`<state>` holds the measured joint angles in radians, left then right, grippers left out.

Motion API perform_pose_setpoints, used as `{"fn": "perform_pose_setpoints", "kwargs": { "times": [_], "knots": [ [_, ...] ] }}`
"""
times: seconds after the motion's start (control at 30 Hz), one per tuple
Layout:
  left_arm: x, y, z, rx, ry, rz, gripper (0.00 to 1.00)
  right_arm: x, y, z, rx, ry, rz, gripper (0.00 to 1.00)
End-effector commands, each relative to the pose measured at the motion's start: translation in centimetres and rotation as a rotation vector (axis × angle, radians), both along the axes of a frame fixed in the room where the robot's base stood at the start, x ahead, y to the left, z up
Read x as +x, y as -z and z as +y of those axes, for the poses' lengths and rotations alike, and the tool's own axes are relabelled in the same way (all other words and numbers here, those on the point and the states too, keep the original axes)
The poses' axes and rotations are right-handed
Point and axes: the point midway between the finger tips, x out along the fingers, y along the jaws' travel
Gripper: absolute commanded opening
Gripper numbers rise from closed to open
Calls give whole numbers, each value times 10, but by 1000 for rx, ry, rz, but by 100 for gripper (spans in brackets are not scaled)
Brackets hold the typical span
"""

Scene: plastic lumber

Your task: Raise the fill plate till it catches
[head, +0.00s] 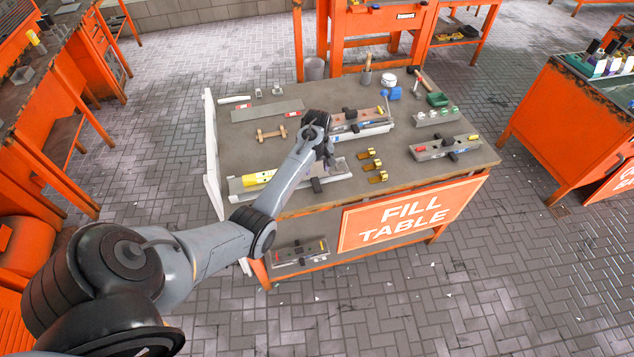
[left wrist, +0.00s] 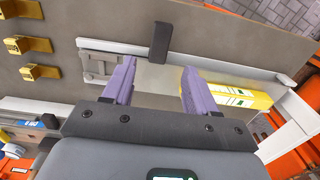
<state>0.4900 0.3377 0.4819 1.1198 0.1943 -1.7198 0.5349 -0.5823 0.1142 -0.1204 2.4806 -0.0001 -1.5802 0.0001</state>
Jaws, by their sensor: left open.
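A long pale trough (head: 343,174) lies along the near left side of the fill table (head: 395,150). A black upright tab (head: 316,185) stands at its near edge. The tab also shows in the left wrist view (left wrist: 160,42), just beyond the fingertips, not between them. A flat grey plate (left wrist: 157,80) lies in the trough beneath the fingers; I cannot tell for sure that it is the fill plate. A yellow labelled block (left wrist: 238,97) lies at one end. My left gripper (left wrist: 159,68) is open and empty above the trough; in the head view (head: 328,160) its arm hides part of it.
Several brass brackets (head: 371,166) sit right of the trough. Similar troughs with black tabs stand behind (head: 362,127) and at right (head: 440,151). A wooden piece (head: 271,133) and a grey strip (head: 267,111) lie at left. The table front carries an orange sign (head: 408,215).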

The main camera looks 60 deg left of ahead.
Motion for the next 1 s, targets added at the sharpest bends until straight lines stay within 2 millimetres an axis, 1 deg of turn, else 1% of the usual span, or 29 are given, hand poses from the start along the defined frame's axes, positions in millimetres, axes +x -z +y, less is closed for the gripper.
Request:
{"fn": "perform_pose_setpoints", "kwargs": {
  "times": [0.03, 0.2, 0.4, 0.5, 0.7, 0.97, 1.0],
  "knots": [
    [-1, 10, -1, -2, 0, 3, 57, 0, 1, 0, 0, 0, 0, 43],
    [-1, 38, 0, -2, -1, 3, 57, 0, 3, 0, 0, 0, -1, 43],
    [-2, 66, 0, 1, 1, 2, 57, 0, 6, -1, -3, -2, -1, 43],
    [-2, 74, 0, 1, 0, 2, 57, 0, 7, -1, -6, -4, -2, 43],
    [-2, 82, 0, 1, 0, 1, 57, 1, 8, -3, -10, -7, -3, 43],
    [-2, 82, 0, 1, 0, 1, 57, 1, 8, -2, -10, -6, -2, 43],
    [-2, 82, 0, 1, 0, 1, 51, 1, 8, -2, -10, -5, -2, 43]
  ]
}}
